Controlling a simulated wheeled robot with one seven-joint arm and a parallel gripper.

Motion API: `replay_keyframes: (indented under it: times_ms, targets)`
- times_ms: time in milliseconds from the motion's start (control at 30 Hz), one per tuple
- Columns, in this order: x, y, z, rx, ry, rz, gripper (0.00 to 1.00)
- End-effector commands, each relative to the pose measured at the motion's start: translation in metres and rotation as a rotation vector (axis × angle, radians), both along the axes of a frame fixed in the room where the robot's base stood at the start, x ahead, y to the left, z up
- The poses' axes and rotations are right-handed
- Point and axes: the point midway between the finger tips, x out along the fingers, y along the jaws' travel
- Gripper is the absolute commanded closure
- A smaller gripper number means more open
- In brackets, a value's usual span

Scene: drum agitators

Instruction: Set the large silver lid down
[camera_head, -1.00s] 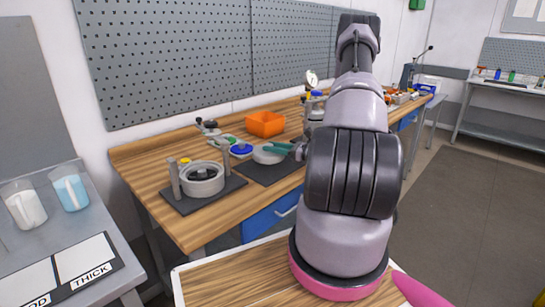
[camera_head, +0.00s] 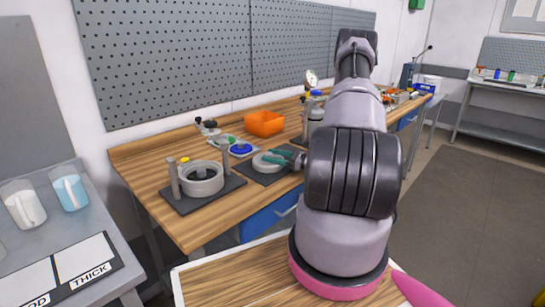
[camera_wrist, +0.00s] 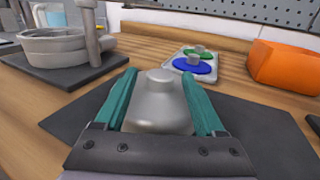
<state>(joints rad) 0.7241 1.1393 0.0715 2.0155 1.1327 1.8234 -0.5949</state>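The large silver lid (camera_wrist: 160,104) is a smooth domed piece with a rounded top. In the wrist view it fills the space between the teal fingers of my gripper (camera_wrist: 160,76), with no clear gap on either side. In the head view the lid (camera_head: 264,163) appears low over or on the right dark mat (camera_head: 284,173). My gripper (camera_head: 274,158) comes in from the right, its fingers over the lid. The lower part of the lid is hidden by the gripper's palm, so I cannot tell whether it touches the mat.
A grey round vessel (camera_head: 203,178) with posts stands on the left dark mat. Behind the lid lie a blue disc (camera_head: 241,149) and a green disc on a pale tray, with an orange bin (camera_head: 265,123) behind. Bare wood (camera_head: 145,165) shows at the bench's left end.

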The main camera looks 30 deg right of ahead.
Motion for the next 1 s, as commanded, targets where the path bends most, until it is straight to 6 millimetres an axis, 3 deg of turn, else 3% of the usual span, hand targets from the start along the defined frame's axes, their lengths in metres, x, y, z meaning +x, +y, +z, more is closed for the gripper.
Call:
replay_keyframes:
  times_ms: [167,700,1000]
  targets:
    - [-0.005,-0.005,0.003,0.001,0.001,-0.003,0.28]
    - [-0.079,-0.073,0.003,0.0,0.0,-0.003,0.28]
    - [-0.088,-0.079,0.007,-0.01,-0.002,0.015,0.28]
